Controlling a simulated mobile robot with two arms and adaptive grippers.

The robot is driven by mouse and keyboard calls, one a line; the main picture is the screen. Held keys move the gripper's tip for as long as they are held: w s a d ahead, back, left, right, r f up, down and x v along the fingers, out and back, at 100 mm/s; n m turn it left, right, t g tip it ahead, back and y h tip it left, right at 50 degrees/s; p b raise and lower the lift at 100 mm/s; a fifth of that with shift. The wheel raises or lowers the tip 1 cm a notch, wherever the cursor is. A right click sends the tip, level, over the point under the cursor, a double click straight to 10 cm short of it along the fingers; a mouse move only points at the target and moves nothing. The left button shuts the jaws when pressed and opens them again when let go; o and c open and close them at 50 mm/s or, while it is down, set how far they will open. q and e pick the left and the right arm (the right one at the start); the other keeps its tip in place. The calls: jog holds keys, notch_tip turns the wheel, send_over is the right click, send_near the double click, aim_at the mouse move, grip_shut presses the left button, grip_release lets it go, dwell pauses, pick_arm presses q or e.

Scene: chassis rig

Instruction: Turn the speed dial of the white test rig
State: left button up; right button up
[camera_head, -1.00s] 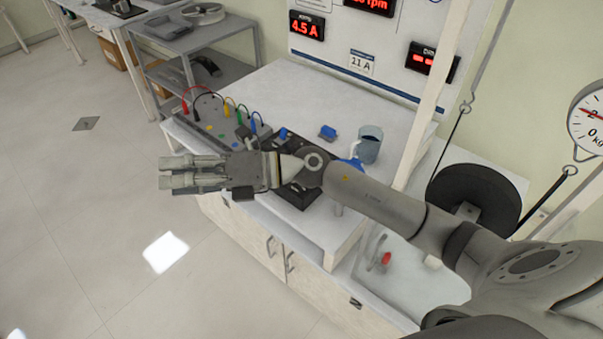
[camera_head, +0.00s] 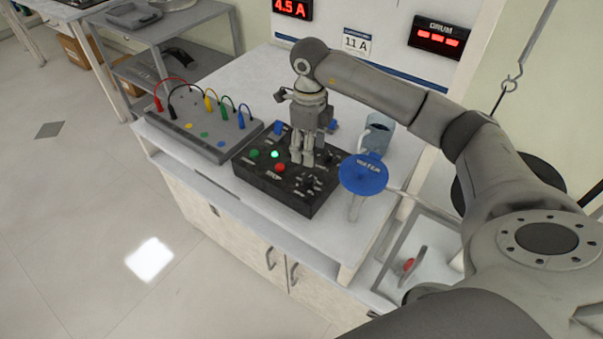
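The white test rig (camera_head: 395,165) is a bench with a white top and cabinet doors. A black control box (camera_head: 300,207) stands on it, with a lit green button, a red button and several small black knobs. My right gripper (camera_head: 301,163) points down at the back middle of this box, its fingertips at or just above the panel. The fingers look close together, but whether they hold a knob is hidden. I cannot make out which knob is the speed dial; one under the fingers would be covered. My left gripper is not in view.
A grey terminal box (camera_head: 205,135) with coloured cables sits left of the control box. A blue disc labelled WATER (camera_head: 364,174) and a grey-blue cup (camera_head: 379,135) stand close on the right. Displays read 4.5 A (camera_head: 292,8) and dashes (camera_head: 437,38).

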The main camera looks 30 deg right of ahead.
aim_at(308, 178)
jog(key=shift+s+f+p, duration=0.2)
jog(key=shift+s+f, duration=0.1)
jog(key=shift+f, duration=0.25)
jog(key=shift+s+f+p, duration=0.15)
jog(key=shift+s+f, duration=0.1)
jog(key=shift+f, duration=0.3)
jog(key=f, duration=0.3)
jog(key=shift+w+f+p, duration=0.2)
jog(key=shift+f+p, duration=0.05)
jog(key=shift+p, duration=0.1)
notch_tip(308, 178, down, 4)
jog(key=shift+f+p, duration=0.25)
jog(key=shift+p, duration=0.05)
jog(key=shift+w, duration=0.1)
jog(key=shift+c, duration=2.5)
jog(key=c, duration=0.6)
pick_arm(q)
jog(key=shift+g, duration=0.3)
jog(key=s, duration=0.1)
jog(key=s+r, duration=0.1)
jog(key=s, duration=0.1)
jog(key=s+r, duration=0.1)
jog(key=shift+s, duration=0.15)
pick_arm(e)
jog(key=shift+o, duration=0.2)
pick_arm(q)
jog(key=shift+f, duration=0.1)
